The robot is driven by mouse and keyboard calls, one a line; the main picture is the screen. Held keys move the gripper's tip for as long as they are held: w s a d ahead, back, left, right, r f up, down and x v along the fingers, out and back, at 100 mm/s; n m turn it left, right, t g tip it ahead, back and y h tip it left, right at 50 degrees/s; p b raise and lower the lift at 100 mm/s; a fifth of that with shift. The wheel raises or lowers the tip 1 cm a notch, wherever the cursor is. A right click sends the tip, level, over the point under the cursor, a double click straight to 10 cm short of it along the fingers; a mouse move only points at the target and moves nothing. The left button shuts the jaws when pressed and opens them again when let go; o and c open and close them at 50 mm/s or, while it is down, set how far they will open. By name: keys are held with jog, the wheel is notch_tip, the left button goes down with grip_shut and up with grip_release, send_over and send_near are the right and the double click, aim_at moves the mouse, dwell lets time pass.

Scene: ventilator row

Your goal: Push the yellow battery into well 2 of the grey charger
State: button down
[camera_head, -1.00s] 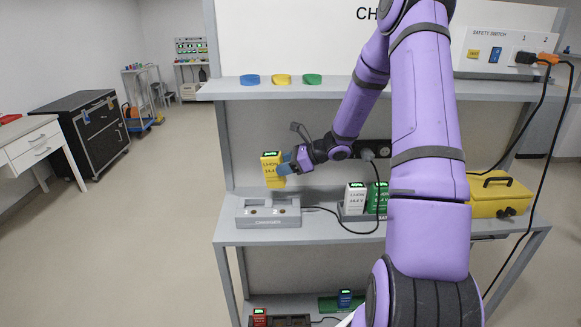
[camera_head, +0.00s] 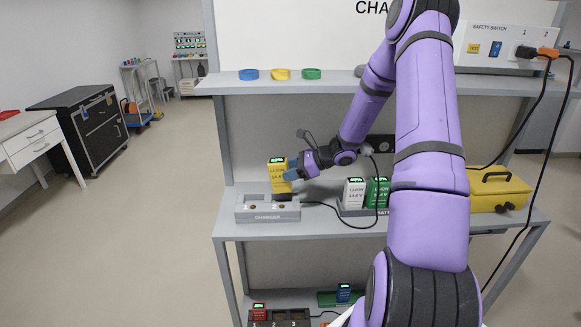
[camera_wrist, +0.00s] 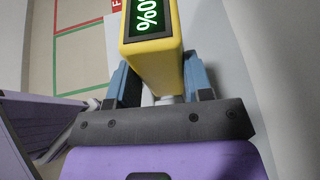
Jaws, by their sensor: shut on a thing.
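The yellow battery (camera_head: 279,175) is upright, held by my gripper (camera_head: 291,171) just above the back right part of the grey charger (camera_head: 262,213). In the wrist view the blue fingers sit on both sides of the yellow battery (camera_wrist: 152,55), and its green display faces the camera. The charger lies on the bench with its label on the front face and round contacts showing in its top. The battery's lower end is close to the charger; whether it touches or has entered a well, I cannot tell. The well numbers are not readable.
A white battery (camera_head: 354,193) and a green battery (camera_head: 377,192) stand in a holder right of the charger. A black cable (camera_head: 345,223) runs from the charger. A yellow case (camera_head: 498,190) is at the right. A shelf (camera_head: 330,83) with coloured rings hangs above.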

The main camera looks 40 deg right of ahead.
jog(key=shift+f, duration=0.85)
jog(key=shift+f, duration=0.1)
jog(key=shift+s+d+f+m+t+y, duration=0.15)
jog(key=shift+s+f+m+t+y, duration=0.2)
jog(key=shift+y, duration=0.25)
jog(key=shift+f, duration=0.4)
dwell(0.5)
jog(key=shift+r, duration=0.3)
dwell(5.2)
